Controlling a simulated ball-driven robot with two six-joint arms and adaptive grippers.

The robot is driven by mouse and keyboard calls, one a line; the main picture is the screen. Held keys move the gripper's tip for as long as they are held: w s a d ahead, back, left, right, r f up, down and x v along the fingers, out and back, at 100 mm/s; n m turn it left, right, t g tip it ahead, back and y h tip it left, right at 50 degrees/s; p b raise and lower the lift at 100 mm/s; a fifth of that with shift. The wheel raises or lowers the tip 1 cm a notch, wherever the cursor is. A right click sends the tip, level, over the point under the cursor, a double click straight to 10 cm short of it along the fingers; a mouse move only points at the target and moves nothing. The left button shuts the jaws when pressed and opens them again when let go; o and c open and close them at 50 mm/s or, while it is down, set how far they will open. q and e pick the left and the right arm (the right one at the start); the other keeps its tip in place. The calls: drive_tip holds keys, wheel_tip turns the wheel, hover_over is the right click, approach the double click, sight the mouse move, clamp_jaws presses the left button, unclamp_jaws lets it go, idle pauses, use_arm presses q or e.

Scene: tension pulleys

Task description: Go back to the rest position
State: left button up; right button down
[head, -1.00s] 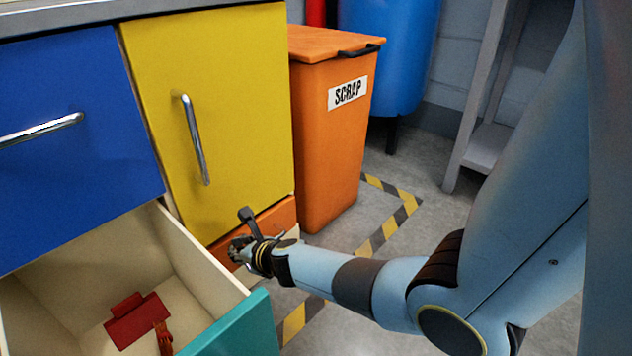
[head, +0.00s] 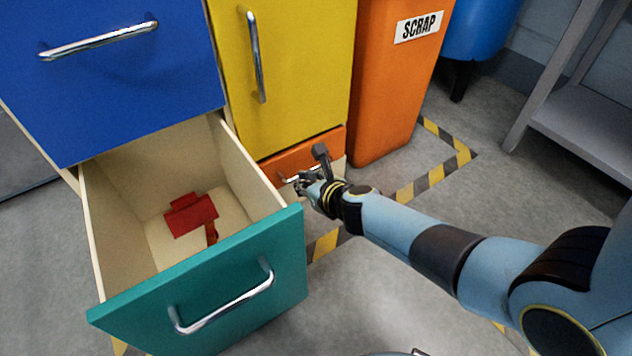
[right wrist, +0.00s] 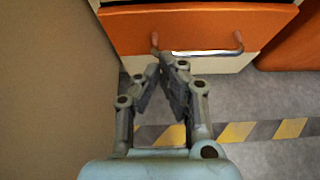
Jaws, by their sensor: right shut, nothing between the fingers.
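My right gripper (head: 303,184) is in front of the small orange drawer (head: 335,142) under the yellow door, just right of the open teal drawer (head: 200,308). It is shut and empty. In the right wrist view the fingertips (right wrist: 163,66) meet just below the handle (right wrist: 196,52) of the orange drawer; I cannot tell whether they touch it. The orange drawer looks shut or nearly so. My left gripper is not in view.
A red object (head: 191,216) lies inside the open teal drawer. The blue drawer (head: 110,85) and yellow door (head: 300,70) are shut. An orange scrap bin (head: 385,95) and a grey shelf (head: 590,120) stand to the right. Striped tape (head: 430,177) marks the floor.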

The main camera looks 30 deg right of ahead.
use_arm(q)
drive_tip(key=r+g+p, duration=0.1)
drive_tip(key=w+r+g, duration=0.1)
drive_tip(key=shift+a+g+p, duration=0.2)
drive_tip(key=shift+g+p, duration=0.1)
drive_tip(key=shift+p, duration=0.05)
use_arm(e)
drive_tip(key=v, duration=0.5)
